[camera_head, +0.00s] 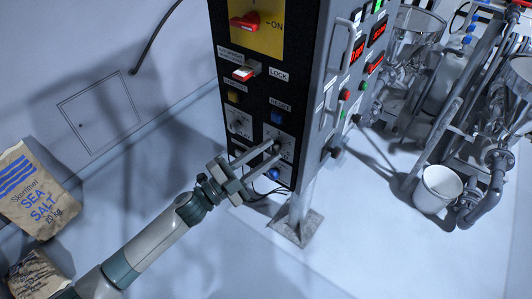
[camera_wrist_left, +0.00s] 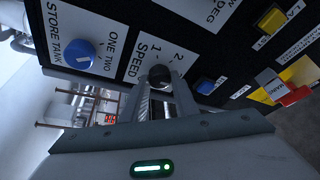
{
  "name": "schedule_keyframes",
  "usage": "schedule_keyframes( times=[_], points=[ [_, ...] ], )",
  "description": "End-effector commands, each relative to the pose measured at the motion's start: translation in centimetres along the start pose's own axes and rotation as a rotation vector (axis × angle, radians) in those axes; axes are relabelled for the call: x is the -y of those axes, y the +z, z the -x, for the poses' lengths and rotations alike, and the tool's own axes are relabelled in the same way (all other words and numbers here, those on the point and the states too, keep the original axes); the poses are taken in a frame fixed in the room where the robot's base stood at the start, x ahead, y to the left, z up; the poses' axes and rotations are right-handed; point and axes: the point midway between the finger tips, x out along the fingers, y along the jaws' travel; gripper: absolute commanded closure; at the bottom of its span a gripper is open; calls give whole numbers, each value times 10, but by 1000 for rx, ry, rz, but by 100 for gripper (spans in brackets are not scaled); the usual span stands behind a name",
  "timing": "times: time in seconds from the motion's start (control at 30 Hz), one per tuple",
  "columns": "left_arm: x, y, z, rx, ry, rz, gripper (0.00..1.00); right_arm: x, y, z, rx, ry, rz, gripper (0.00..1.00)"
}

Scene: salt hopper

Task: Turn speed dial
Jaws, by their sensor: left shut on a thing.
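The speed dial (camera_wrist_left: 159,75) is a small dark knob on a white plate lettered SPEED, with marks 1 and 2, in the left wrist view. In the head view its plate (camera_head: 286,139) is low on the black control panel (camera_head: 257,110). My left gripper (camera_head: 276,152) reaches up to it from the lower left. In the left wrist view its two fingers (camera_wrist_left: 161,88) close around the dial, one on each side. The fingers partly cover the dial, and its pointer setting cannot be read.
A blue STORE TANK knob (camera_wrist_left: 80,53) sits close beside the speed dial. A blue reset button (camera_head: 277,117), yellow button (camera_head: 233,96) and red-and-white lock switch (camera_head: 245,72) are above. A salt sack (camera_head: 38,195) lies left; a white bucket (camera_head: 437,188) stands right.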

Motion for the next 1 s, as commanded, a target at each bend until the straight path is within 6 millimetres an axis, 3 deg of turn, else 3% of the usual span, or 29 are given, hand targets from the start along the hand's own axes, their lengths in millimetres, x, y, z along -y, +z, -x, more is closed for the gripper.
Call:
schedule_keyframes(
  times=[0.27,0.3,0.37,0.77,1.0],
  points=[
    [-1,0,0,1,1,0,96,0,0,0,0,0,0,100],
    [-1,0,0,1,1,0,68,0,0,0,0,0,0,100],
    [-1,0,0,1,1,0,54,0,0,0,0,0,0,100],
    [-1,0,2,0,0,1,54,0,0,-1,0,0,0,100],
    [-3,2,23,1,1,0,54,0,1,-11,0,0,0,100]
  ],
)
